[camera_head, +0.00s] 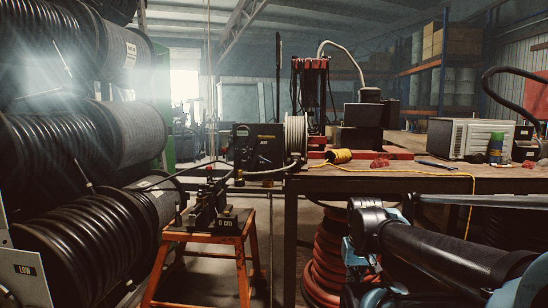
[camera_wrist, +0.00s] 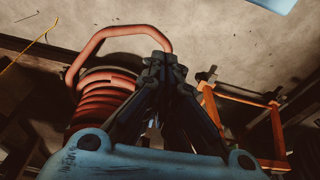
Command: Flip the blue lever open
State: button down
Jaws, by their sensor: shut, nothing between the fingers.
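I cannot make out a blue lever for certain in either view. The hose crimper appears to be the red and black machine (camera_head: 312,90) standing on the workbench (camera_head: 400,181) in the head view. A slim blue item (camera_head: 436,164) lies on the bench top to its right, too small to tell what it is. My gripper (camera_wrist: 164,66) shows in the wrist view with its dark fingers together and nothing between them. It points at the floor area, with coiled red hose at its left and an orange stool at its right, apart from the crimper.
The coiled red hose (camera_head: 328,255) stands under the bench. The orange stool (camera_head: 205,238) bears a dark metal tool (camera_head: 208,205). Large black hose reels (camera_head: 75,235) fill the left. A yellow cord (camera_head: 440,173) crosses the bench edge. A white oven-like box (camera_head: 470,139) stands at the right.

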jog(key=w+a+r+m+t+y, duration=0.15)
jog(key=w+a+r, duration=0.25)
jog(key=w+r, duration=0.65)
jog(key=w+a+r+t, duration=0.2)
jog(key=w+a+r, duration=0.2)
jog(key=w+r, duration=0.65)
jog(key=m+t+y, duration=0.1)
jog(key=t+y, duration=0.1)
jog(key=t, duration=0.2)
send_near(265, 160)
jog(key=d+r, duration=0.3)
jog(key=shift+d+r, duration=0.15)
jog(key=shift+d, duration=0.05)
jog(key=shift+x, duration=5)
jog(key=shift+s+a+f+y, duration=0.2)
jog(key=shift+a+y, duration=0.05)
jog(key=shift+y, duration=0.1)
